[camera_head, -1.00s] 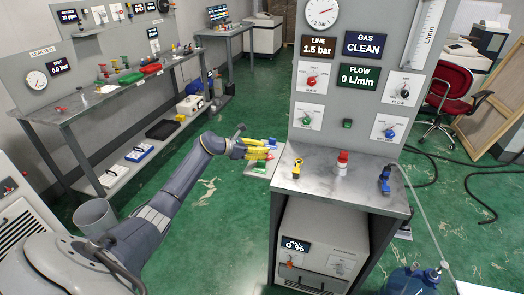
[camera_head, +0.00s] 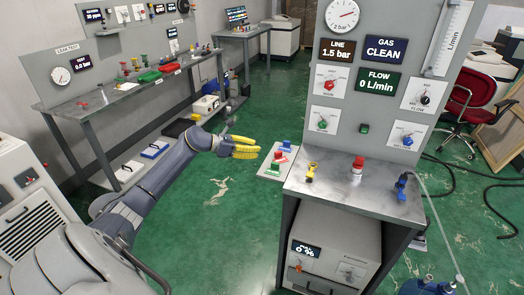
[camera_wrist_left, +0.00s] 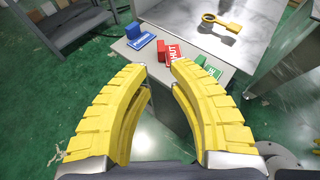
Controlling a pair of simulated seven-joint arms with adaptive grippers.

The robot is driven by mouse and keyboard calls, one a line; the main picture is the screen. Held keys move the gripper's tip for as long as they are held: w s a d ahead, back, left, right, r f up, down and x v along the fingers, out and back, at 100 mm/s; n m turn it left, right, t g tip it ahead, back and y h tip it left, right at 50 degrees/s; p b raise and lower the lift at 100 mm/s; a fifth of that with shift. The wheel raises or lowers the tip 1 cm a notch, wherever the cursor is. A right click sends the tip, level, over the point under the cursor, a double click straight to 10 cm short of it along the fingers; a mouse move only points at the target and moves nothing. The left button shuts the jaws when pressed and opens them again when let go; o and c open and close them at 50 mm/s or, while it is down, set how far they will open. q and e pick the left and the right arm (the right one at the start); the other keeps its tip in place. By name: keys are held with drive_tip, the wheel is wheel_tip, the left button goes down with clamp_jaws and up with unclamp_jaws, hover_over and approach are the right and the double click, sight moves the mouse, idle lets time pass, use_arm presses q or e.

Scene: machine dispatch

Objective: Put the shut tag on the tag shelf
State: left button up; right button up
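The red shut tag (camera_wrist_left: 172,56), lettered SHUT, rests on the small grey tag shelf (camera_wrist_left: 130,58) between a blue tag (camera_wrist_left: 140,38) and a green tag (camera_wrist_left: 208,68). In the head view the red tag (camera_head: 279,157) sits on the same shelf (camera_head: 262,172), beside the bench, between the blue and green blocks. My left gripper (camera_head: 257,148) is just left of the shelf. In the left wrist view its yellow fingers (camera_wrist_left: 159,68) are apart with nothing between them, and the red tag lies beyond the tips.
The steel bench (camera_head: 340,190) right of the shelf holds a yellow ring-ended piece (camera_head: 311,171), a red-topped item (camera_head: 357,165) and a blue fitting (camera_head: 402,184). The gauge panel (camera_head: 375,85) rises behind. Green floor is open left of the shelf.

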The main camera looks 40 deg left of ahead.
use_arm(q)
drive_tip(key=shift+v, duration=0.75)
